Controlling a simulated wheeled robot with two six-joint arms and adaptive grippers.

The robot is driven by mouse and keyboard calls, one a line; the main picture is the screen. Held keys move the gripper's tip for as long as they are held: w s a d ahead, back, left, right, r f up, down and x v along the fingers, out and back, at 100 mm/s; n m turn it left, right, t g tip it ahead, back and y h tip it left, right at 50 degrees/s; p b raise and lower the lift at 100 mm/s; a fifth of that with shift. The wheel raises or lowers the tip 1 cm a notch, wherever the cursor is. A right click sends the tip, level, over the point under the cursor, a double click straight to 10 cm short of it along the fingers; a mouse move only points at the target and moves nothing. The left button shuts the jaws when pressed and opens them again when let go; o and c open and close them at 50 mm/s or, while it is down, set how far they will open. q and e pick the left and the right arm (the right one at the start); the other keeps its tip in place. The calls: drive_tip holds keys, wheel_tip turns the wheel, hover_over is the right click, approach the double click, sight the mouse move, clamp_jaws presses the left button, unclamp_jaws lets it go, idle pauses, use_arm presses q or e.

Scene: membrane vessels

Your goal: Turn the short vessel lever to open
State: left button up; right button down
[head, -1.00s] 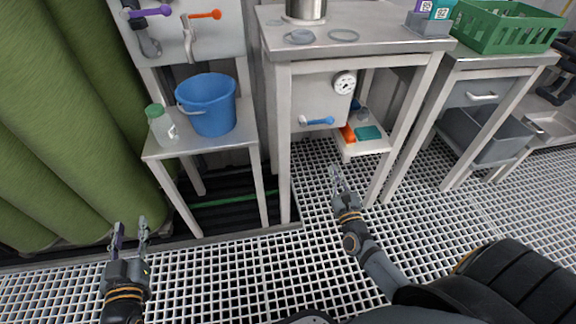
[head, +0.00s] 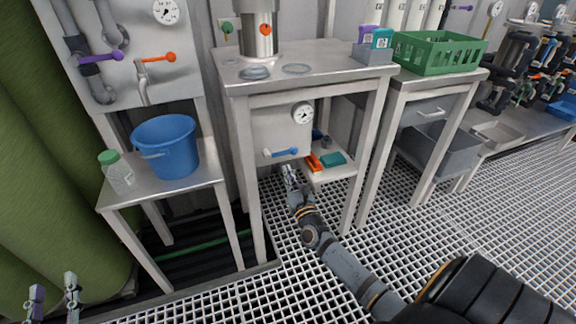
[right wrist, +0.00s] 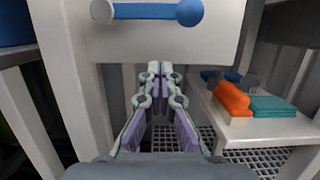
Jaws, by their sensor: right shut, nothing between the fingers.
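A blue lever (head: 280,153) lies level on a grey panel (head: 280,128) under the middle table. It also shows in the right wrist view (right wrist: 158,11), at the top, with a round pale pivot at its left end. A purple lever (head: 100,58) and an orange lever (head: 158,57) are on the upper left panel. I cannot tell which lever is the short vessel's. My right gripper (head: 288,170) is shut and empty, just below the blue lever and apart from it; its fingertips meet in the right wrist view (right wrist: 160,68). My left gripper (head: 53,284) is open and empty at lower left.
A small shelf (head: 330,176) right of the panel holds an orange item (head: 314,162) and a teal item (head: 333,159). A table leg (head: 247,190) stands left of my right gripper. A blue bucket (head: 165,147) and a bottle (head: 117,174) stand on the left table.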

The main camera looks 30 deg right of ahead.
sight(281, 153)
use_arm(q)
drive_tip(key=s+f+g+p, duration=0.1)
drive_tip(key=s+f+g, duration=0.2)
drive_tip(key=f, duration=0.6)
drive_tip(key=s+f+g+p, duration=0.1)
drive_tip(key=s+f+g, duration=0.3)
drive_tip(key=f, duration=0.6)
drive_tip(key=shift+s+d+f+g, duration=0.2)
drive_tip(key=shift+s+d+g, duration=0.15)
drive_tip(key=shift+g, duration=0.85)
use_arm(e)
drive_tip(key=shift+r, duration=1.95)
